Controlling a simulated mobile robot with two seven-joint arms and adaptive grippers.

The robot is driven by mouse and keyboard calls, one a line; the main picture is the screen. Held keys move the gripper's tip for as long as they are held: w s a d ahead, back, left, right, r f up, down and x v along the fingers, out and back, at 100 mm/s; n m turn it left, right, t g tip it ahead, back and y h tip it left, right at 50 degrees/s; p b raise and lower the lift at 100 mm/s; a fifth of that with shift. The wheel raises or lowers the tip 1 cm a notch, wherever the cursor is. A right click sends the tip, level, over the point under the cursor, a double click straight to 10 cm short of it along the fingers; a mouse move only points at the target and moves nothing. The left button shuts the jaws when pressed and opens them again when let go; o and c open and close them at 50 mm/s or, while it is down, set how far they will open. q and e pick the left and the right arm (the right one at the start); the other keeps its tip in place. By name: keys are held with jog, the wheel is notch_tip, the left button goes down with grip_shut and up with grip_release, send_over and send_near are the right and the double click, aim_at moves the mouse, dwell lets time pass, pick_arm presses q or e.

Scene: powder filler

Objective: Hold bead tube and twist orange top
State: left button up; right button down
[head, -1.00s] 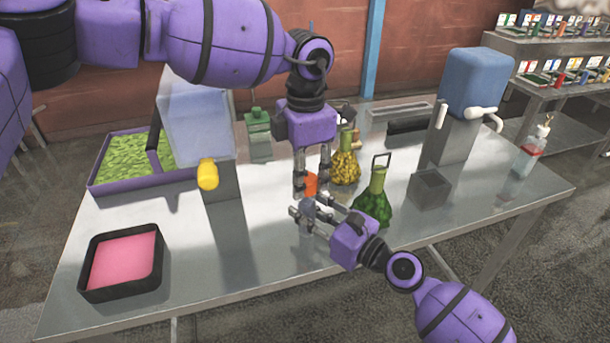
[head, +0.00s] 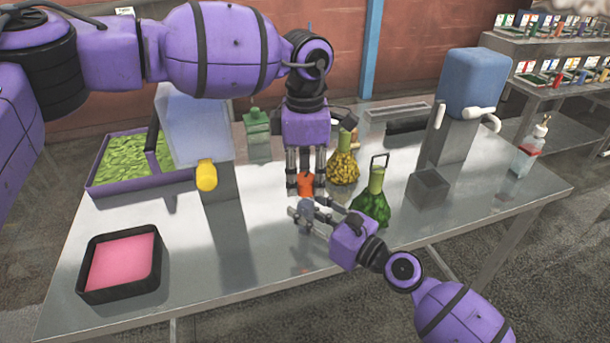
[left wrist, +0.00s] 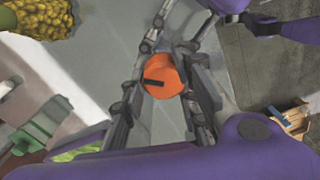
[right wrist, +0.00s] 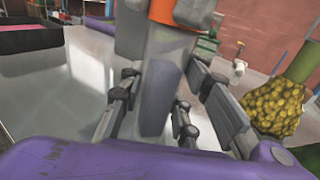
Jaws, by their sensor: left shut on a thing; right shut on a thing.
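The bead tube (head: 306,210) stands upright above the table, with a grey body and an orange top (head: 305,184). My left gripper (head: 305,188) points down from above with its fingers shut on the orange top. In the left wrist view the round orange top (left wrist: 163,78), with a dark mark on it, sits between the fingers. My right gripper (head: 306,216) reaches in from the right and is shut on the tube body. In the right wrist view the grey tube body (right wrist: 160,90) rises between the fingers, with the orange top above it.
A yellow-textured flask (head: 343,168) and a green one (head: 371,205) stand close on the right. A dispenser with a yellow knob (head: 206,176) stands left. A black tray with pink lining (head: 157,285) lies front left. The table front centre is clear.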

aim_at(304, 175)
pick_arm(q)
jog(key=shift+w+a, duration=0.2)
jog(key=shift+w, duration=0.05)
jog(key=o, duration=0.9)
jog(key=shift+c, duration=0.2)
jog(key=shift+o, duration=0.9)
jog(key=shift+s+d, duration=0.1)
notch_tip(304, 175, up, 12)
